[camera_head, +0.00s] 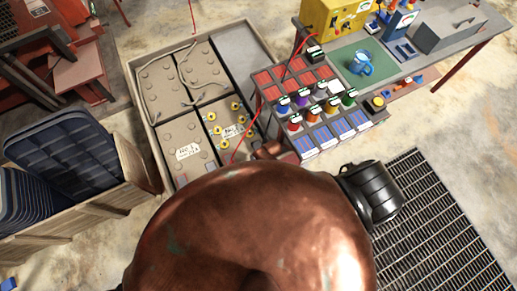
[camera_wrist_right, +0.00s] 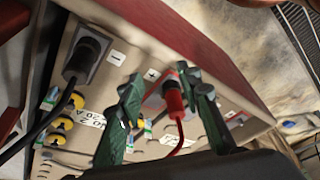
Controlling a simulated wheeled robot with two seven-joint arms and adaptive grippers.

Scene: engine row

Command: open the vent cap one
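Several round yellow vent caps (camera_head: 217,130) sit on the battery block labelled No 2 in the crate (camera_head: 136,92). I cannot tell which is vent cap one. In the right wrist view, some yellow caps (camera_wrist_right: 62,123) show beside the white label (camera_wrist_right: 90,118), left of my right gripper (camera_wrist_right: 165,88). Its two green fingers are apart. A red terminal plug (camera_wrist_right: 173,97) with a red cable shows between them, with gaps on both sides. In the head view, my copper-coloured arm hides the right gripper. My left gripper is not in view.
A black plug (camera_wrist_right: 85,55) with a black cable is at upper left in the wrist view. A floor grating (camera_head: 440,225) lies right.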

